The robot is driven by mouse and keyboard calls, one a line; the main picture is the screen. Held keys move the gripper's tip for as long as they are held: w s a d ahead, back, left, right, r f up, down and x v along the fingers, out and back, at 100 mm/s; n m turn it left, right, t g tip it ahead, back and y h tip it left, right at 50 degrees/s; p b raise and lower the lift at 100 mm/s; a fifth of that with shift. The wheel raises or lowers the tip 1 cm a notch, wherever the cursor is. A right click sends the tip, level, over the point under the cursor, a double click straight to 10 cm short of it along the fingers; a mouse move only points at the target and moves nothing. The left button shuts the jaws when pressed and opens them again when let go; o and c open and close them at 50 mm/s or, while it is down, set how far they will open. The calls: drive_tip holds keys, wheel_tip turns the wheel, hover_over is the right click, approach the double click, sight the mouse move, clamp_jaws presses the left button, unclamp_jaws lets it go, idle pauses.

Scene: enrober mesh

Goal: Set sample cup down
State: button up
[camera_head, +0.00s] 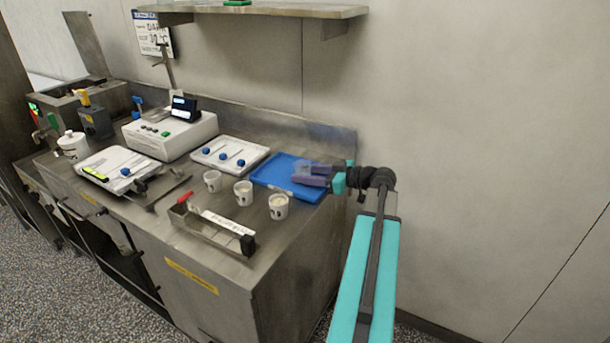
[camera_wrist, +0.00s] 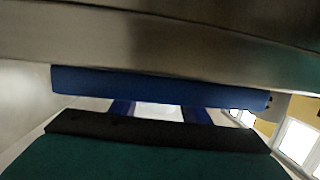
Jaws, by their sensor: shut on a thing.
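My gripper (camera_head: 314,173) is at the right end of the counter, low over the blue tray (camera_head: 268,180). Its jaws are shut on a pale thing that seems to be a sample cup, which the jaws hide in the head view. In the wrist view a small whitish patch (camera_wrist: 159,112) shows between two dark blue finger parts; its shape cannot be made out. Three white cups with dark marks stand upright on the steel counter left of and in front of the tray: a left one (camera_head: 212,181), a middle one (camera_head: 243,193) and a right one (camera_head: 279,206).
A white tray with blue-knobbed tools (camera_head: 229,155) lies left of the blue tray. A steel holder with a red-ended part (camera_head: 213,229) lies along the front edge. A balance-like device (camera_head: 170,134), another white tray (camera_head: 117,168) and a white jar (camera_head: 73,146) stand further left. A shelf (camera_head: 260,10) hangs above.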

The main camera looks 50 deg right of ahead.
drive_tip(key=shift+f+b, duration=0.3)
drive_tip(key=shift+f, duration=0.05)
drive_tip(key=o, duration=1.1)
drive_tip(key=shift+r+p, duration=0.25)
drive_tip(key=shift+p, duration=0.05)
drive_tip(key=b+v, duration=0.1)
drive_tip(key=v, duration=1.1)
drive_tip(key=shift+b, duration=0.35)
drive_tip(key=shift+s, duration=0.1)
